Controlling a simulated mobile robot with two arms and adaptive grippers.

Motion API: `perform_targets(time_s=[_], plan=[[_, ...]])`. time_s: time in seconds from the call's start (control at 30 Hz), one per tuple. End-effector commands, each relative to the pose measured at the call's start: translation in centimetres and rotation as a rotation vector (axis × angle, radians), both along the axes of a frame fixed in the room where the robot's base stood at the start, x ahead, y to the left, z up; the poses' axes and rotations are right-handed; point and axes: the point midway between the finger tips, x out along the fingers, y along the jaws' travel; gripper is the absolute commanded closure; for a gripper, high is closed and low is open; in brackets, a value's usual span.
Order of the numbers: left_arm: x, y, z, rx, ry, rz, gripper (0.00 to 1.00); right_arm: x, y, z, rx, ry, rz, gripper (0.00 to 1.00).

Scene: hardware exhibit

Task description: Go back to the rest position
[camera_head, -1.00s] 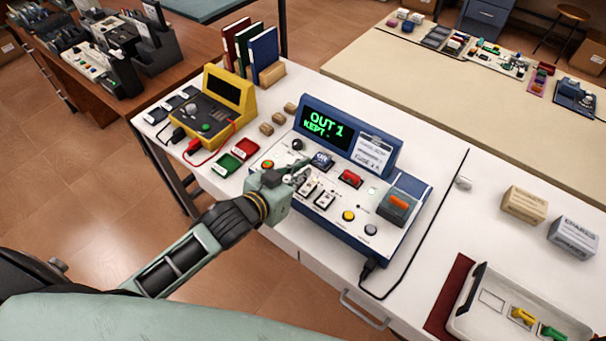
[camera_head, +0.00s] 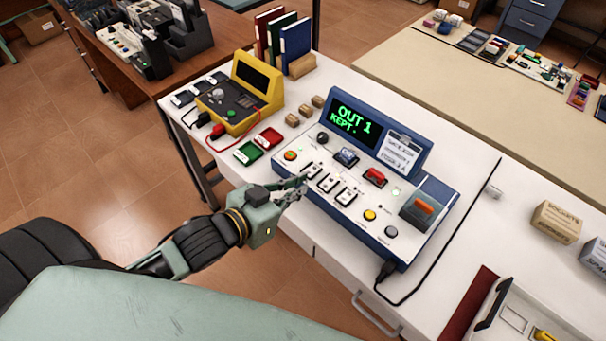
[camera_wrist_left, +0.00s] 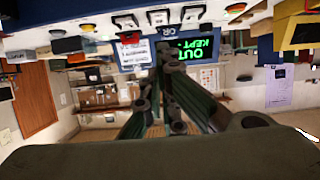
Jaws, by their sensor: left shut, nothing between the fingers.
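My left gripper (camera_head: 299,187) is shut and empty. In the head view it is at the front left edge of the blue and white test console (camera_head: 375,222), close to its switches; I cannot tell whether it touches. In the left wrist view the shut fingers (camera_wrist_left: 168,62) point toward the console, and the screen (camera_wrist_left: 196,49) shows upside down. My right gripper is not in view.
A yellow meter (camera_head: 240,100) stands at the left of the white table, with a green tray (camera_head: 247,153) and a red tray (camera_head: 269,137) near it. A white tray (camera_head: 498,330) lies at the lower right. Open floor (camera_head: 130,220) lies left of the table.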

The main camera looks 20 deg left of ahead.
Motion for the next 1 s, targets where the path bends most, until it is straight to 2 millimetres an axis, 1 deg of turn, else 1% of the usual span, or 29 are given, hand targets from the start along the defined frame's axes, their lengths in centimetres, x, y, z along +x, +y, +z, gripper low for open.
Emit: perform_targets(time_s=[0.27,0.37,0.43,0.47,0.6,0.7,0.8,1.0], plan=[[-0.1,0.1,-0.2,0.005,0.012,0.008,1.00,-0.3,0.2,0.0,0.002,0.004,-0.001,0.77],[-0.6,0.5,-1.3,0.032,0.068,0.047,1.00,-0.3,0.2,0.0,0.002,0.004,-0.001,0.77],[-1.5,1.0,-2.6,0.069,0.146,0.090,1.00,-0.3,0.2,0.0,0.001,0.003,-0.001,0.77],[-2.0,1.3,-3.3,0.087,0.190,0.109,1.00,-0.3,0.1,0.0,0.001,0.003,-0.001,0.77],[-5.5,2.2,-6.1,0.163,0.398,0.176,1.00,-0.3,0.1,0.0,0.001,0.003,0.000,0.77],[-7.9,2.5,-7.4,0.200,0.520,0.194,1.00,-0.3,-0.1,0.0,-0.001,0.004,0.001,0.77],[-10.3,2.5,-8.3,0.223,0.630,0.201,1.00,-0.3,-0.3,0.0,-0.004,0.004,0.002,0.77],[-14.9,2.1,-9.3,0.251,0.823,0.192,1.00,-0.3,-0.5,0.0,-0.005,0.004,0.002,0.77]])
